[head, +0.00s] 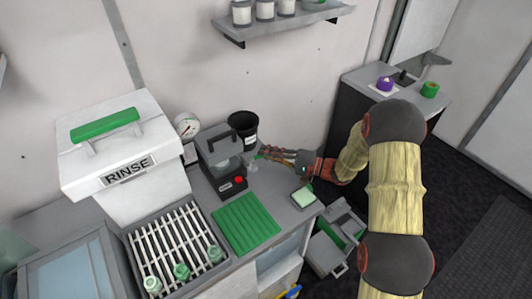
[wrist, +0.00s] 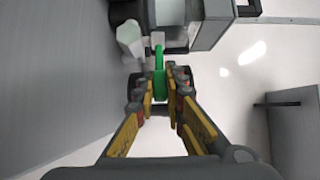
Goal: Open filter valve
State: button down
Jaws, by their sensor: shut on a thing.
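The filter valve's green handle (wrist: 158,52) shows in the wrist view between the tips of my gripper (wrist: 160,75). The fingers are shut on it from both sides. Pale fittings (wrist: 129,40) lie just beyond and to the left of the handle. In the head view, my gripper (head: 264,153) reaches in from the right, low beside the grey-and-black filter unit (head: 222,165). The handle is too small and too covered by the fingers to make out there. How far the valve is turned cannot be told.
A black cup (head: 244,127) stands behind my gripper, and a pressure gauge (head: 187,127) is left of the unit. A green mat (head: 246,224), a white RINSE container (head: 125,160) and a rack (head: 176,248) fill the counter's left. A small green-topped block (head: 303,197) sits near the right edge.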

jog(key=shift+s+d+m+t+h, duration=0.1)
jog(key=shift+s+m+t+h, duration=0.3)
jog(key=shift+m+t, duration=0.3)
jog(key=shift+f, duration=0.1)
jog(key=c, duration=1.9)
grip_release()
jog(key=shift+w, duration=0.1)
jog(key=shift+o, duration=0.3)
jog(key=shift+d, duration=0.1)
jog(key=v, duration=1.1)
jog(key=shift+s+d, duration=0.3)
jog(key=shift+c, duration=0.4)
